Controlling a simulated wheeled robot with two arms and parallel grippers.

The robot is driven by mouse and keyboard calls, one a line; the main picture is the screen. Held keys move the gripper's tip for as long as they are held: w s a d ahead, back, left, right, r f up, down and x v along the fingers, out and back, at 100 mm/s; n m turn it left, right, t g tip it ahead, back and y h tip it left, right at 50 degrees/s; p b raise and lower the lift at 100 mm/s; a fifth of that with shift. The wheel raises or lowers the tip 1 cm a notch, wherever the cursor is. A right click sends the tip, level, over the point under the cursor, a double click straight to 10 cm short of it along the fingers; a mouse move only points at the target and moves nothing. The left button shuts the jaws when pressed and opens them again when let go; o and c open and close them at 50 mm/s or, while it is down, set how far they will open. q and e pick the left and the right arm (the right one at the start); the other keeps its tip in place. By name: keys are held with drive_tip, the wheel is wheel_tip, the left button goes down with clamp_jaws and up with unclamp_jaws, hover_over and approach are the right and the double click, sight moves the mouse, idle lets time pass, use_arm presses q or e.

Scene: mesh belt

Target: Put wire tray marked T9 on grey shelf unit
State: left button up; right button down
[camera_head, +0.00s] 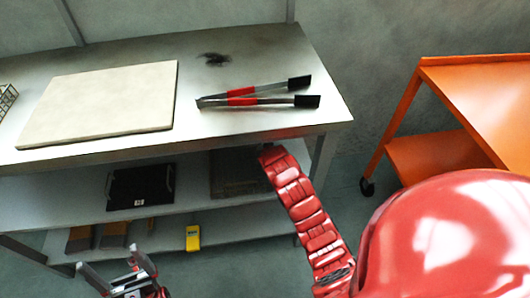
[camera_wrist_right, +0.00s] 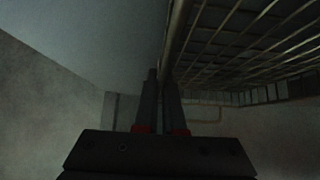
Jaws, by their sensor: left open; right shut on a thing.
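In the right wrist view my right gripper (camera_wrist_right: 161,80) is shut on the rim of a wire tray (camera_wrist_right: 245,45), whose mesh fills the upper right. In the head view my red right arm reaches in under the worktop, and its gripper is hidden. A dark, mesh-like tray (camera_head: 232,174) shows dimly there, on or just above the middle shelf. No T9 mark is readable. The grey shelf unit (camera_head: 270,130) has a worktop and lower shelves. My left gripper (camera_head: 109,258) is open and empty at the lower left, in front of the unit.
A pale board (camera_head: 100,100) and red-banded tongs (camera_head: 258,95) lie on the worktop. A black tray-like thing (camera_head: 140,187) with a small label is on the middle shelf. A yellow device (camera_head: 193,238) is below. An orange cart (camera_head: 470,100) stands right.

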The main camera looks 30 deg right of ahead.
drive_tip(key=shift+r, duration=0.1)
drive_tip(key=c, duration=1)
unclamp_jaws()
drive_tip(key=shift+s+r, duration=0.1)
drive_tip(key=shift+r, duration=0.1)
drive_tip(key=p+v, duration=0.1)
drive_tip(key=v, duration=1)
drive_tip(key=shift+s+a+r, duration=0.15)
drive_tip(key=shift+s, duration=0.15)
